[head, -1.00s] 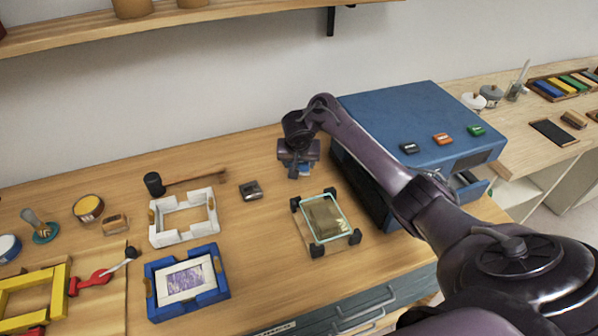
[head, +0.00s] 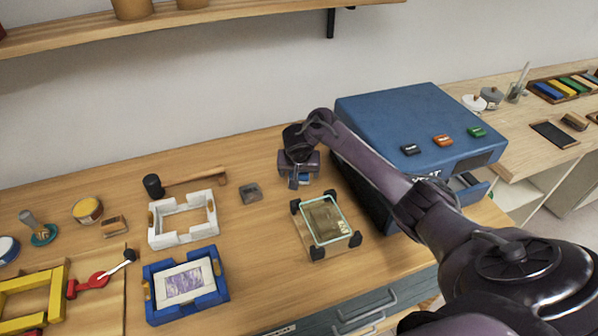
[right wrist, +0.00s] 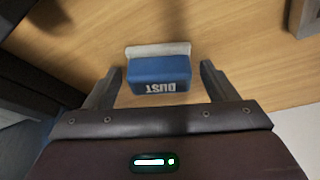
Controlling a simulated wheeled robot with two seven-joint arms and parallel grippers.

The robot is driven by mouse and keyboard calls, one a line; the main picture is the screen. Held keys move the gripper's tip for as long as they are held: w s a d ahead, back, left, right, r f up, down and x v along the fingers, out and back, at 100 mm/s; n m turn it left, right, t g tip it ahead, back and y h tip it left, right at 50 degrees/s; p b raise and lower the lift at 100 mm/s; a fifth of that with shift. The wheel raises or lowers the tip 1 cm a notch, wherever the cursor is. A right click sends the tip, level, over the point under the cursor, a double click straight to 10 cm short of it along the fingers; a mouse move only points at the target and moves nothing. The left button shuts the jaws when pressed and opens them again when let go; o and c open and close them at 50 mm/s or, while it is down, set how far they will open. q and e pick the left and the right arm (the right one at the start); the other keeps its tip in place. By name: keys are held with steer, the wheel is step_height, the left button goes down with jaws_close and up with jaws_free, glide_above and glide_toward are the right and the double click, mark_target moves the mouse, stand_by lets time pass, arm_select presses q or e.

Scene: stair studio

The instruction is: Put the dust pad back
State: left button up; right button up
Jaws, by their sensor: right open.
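The dust pad (right wrist: 158,74) is a blue block lettered "DUST" with a pale strip along its far side. It rests on the wooden bench in the right wrist view. A bit of its blue shows below my right gripper in the head view (head: 304,181). My right gripper (right wrist: 160,67) is open, one finger on each side of the pad, with a gap visible at both sides. In the head view the gripper (head: 298,178) is left of the blue box and partly hides the pad. My left gripper is not in view.
A small square grey tray (head: 250,194) lies left of my gripper. A framed glass piece with black corner blocks (head: 325,222) sits in front. The blue box (head: 410,115) stands close on the right. White and blue frames (head: 184,220) (head: 186,284) are further left.

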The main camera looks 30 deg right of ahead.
steer(key=shift+r, duration=0.1)
steer(key=shift+r, duration=0.3)
steer(key=p+v, duration=0.7)
steer(key=v, duration=0.4)
steer(key=shift+s+r, duration=0.15)
steer(key=shift+r, duration=0.1)
steer(key=shift+a+f, duration=0.1)
steer(key=shift+a, duration=0.05)
